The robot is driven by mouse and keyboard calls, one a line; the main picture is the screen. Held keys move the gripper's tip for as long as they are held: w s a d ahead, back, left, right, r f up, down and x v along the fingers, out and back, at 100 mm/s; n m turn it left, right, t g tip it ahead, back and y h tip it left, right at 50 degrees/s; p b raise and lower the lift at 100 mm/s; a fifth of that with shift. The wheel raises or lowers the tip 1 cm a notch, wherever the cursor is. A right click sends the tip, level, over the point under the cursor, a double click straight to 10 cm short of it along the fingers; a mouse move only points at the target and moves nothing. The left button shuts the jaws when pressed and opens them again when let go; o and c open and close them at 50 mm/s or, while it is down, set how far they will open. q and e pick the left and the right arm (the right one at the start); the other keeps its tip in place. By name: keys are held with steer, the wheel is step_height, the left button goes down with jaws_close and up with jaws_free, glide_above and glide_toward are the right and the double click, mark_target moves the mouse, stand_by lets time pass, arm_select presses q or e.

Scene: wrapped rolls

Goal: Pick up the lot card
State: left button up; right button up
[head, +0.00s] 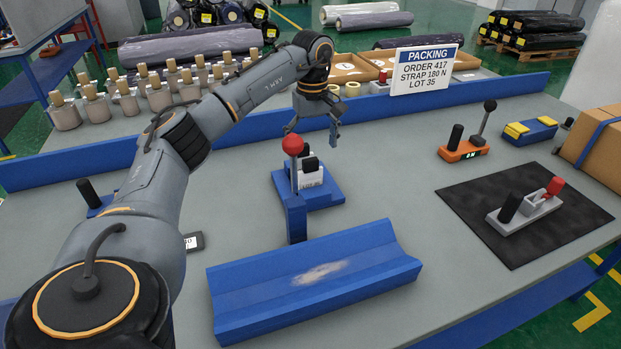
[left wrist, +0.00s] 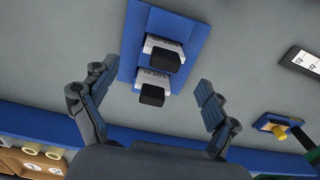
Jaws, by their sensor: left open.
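Two white cards with black grips stand in a blue stand (head: 322,197) near the middle of the table. The front lot card (head: 311,180) has "LOT" lettering; its number is too small to read surely. In the left wrist view, the lettered lot card (left wrist: 155,77) and the other card (left wrist: 163,42) sit one behind the other on the blue stand (left wrist: 131,52). My left gripper (head: 311,132) is open and empty, above and slightly behind the stand. In the left wrist view, its fingers (left wrist: 150,88) are spread on either side of the lettered card's black grip, apart from it. My right gripper is out of view.
A red-knobbed post (head: 293,146) rises just in front of the cards. A blue V-shaped cradle (head: 315,283) lies nearer. A sign (head: 426,70) reads LOT 35. An orange device (head: 463,150) and a black mat (head: 465,243) with a tool are at right. A blue rail (head: 420,110) runs behind.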

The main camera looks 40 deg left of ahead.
mark_target(310, 176)
arm_select(q)
step_height(310, 176, down, 4)
steer(key=shift+f, duration=0.15)
steer(key=f, duration=0.4)
steer(key=shift+s+f+p, duration=0.1)
steer(key=shift+s+p, duration=0.3)
steer(key=shift+f, duration=0.45)
steer(key=shift+w, duration=0.1)
steer(key=c, duration=1.1)
